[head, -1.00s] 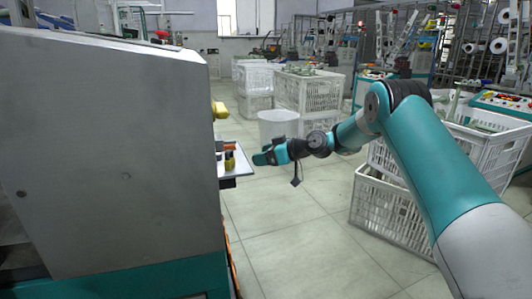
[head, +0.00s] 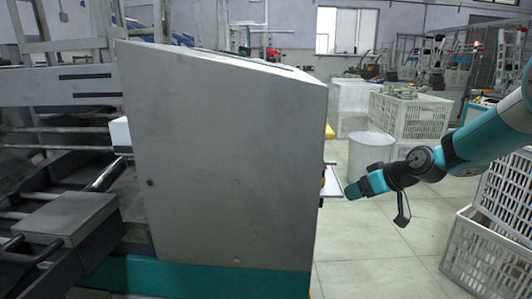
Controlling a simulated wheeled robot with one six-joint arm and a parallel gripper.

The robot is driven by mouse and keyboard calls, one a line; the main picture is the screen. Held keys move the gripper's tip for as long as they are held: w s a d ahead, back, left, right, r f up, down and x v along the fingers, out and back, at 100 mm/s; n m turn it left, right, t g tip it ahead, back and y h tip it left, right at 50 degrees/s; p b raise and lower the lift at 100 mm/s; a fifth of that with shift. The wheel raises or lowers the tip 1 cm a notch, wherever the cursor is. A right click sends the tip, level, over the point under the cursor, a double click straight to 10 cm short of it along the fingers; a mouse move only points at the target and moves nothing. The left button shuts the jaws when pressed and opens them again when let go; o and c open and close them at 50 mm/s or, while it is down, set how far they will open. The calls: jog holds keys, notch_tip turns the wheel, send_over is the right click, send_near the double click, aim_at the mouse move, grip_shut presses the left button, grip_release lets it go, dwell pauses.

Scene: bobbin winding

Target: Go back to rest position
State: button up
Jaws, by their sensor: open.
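My gripper (head: 352,191) is at the end of my teal arm, right of the middle in the head view. It points left towards the grey machine's right edge. It is open, and I see nothing held in it. The small shelf (head: 331,183) on the machine's side is just left of the gripper tip, mostly hidden behind the grey housing (head: 228,150). A gap of floor shows under the gripper.
White crates (head: 408,116) holding bobbins stand behind, next to a white bin (head: 370,155). More white crates (head: 484,250) are stacked at the right, close to my arm. Machine rails and rollers (head: 60,145) fill the left. Tiled floor (head: 385,255) is free in the middle right.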

jog(key=s+d+m+g+h, duration=0.2)
jog(key=s+m+h, duration=0.1)
jog(key=s, duration=1.2)
jog(key=s+d+m+g+h, duration=0.2)
jog(key=s+m+g+h, duration=0.1)
jog(key=s, duration=1.1)
jog(key=s+a+r+n+g+y, duration=0.1)
jog(key=s+a+r+n, duration=0.15)
jog(key=a, duration=0.25)
jog(key=s+a+r+n+y, duration=0.1)
jog(key=s+a+r+n, duration=0.15)
jog(key=a, duration=0.25)
jog(key=s+a+r+n+g+y, duration=0.1)
jog(key=s+a+r+y, duration=0.1)
jog(key=s+a, duration=0.2)
notch_tip(320, 180, up, 32)
jog(key=s+a+n+p, duration=0.1)
jog(key=p, duration=3)
jog(key=shift+f, duration=0.2)
jog(key=shift+s, duration=0.1)
